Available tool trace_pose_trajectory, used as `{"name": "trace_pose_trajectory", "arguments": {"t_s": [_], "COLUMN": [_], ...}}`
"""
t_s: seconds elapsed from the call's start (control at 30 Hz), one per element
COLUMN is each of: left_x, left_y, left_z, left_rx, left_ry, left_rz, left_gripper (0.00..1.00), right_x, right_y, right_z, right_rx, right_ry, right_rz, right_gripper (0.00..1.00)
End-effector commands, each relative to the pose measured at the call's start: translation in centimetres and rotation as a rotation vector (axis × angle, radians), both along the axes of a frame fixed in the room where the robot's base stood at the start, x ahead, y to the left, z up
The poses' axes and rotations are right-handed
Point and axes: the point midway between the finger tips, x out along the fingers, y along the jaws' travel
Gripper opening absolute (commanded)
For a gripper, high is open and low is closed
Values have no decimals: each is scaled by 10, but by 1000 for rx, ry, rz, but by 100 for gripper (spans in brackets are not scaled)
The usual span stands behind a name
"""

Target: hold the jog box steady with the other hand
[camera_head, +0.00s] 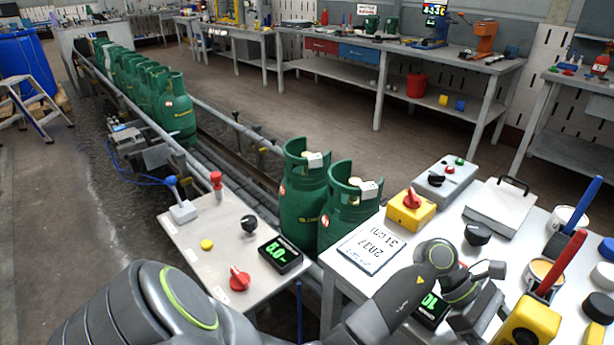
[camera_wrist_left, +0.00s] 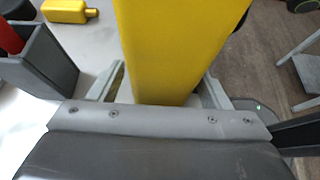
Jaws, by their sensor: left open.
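The yellow box, which I take to be the jog box (camera_head: 530,322), is at the lower right of the white-topped bench in the head view, partly cut off by the frame. In the left wrist view, the yellow body of the box (camera_wrist_left: 180,40) fills the upper middle. My left gripper (camera_wrist_left: 162,84) is open, with one finger on each side of the yellow body. Whether either finger touches it I cannot tell. In the head view my left arm reaches across the bench to the box, and its fingertips are hard to make out. My right gripper is not in view.
A yellow box with a red knob (camera_head: 410,212), a grey button box (camera_head: 445,180) and a sign (camera_head: 371,248) share the bench. Green cylinders (camera_head: 303,195) stand along the conveyor.

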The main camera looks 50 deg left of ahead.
Motion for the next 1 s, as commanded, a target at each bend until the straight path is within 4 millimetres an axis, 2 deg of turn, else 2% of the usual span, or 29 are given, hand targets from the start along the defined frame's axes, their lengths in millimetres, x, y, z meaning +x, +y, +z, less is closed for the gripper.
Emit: {"name": "trace_pose_trajectory", "arguments": {"t_s": [0.17,0.63,0.8,1.0], "left_x": [1,1,1,0], "left_y": [12,88,101,106], "left_z": [6,47,55,58], "left_rx": [3,4,2,0], "left_ry": [-3,-1,-1,0], "left_rz": [1,2,0,0], "left_gripper": [71,71,71,71], "right_x": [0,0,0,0], "right_y": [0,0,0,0], "right_z": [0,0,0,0], "right_rx": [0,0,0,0], "right_ry": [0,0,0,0], "right_rz": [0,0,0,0], "right_gripper": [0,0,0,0]}}
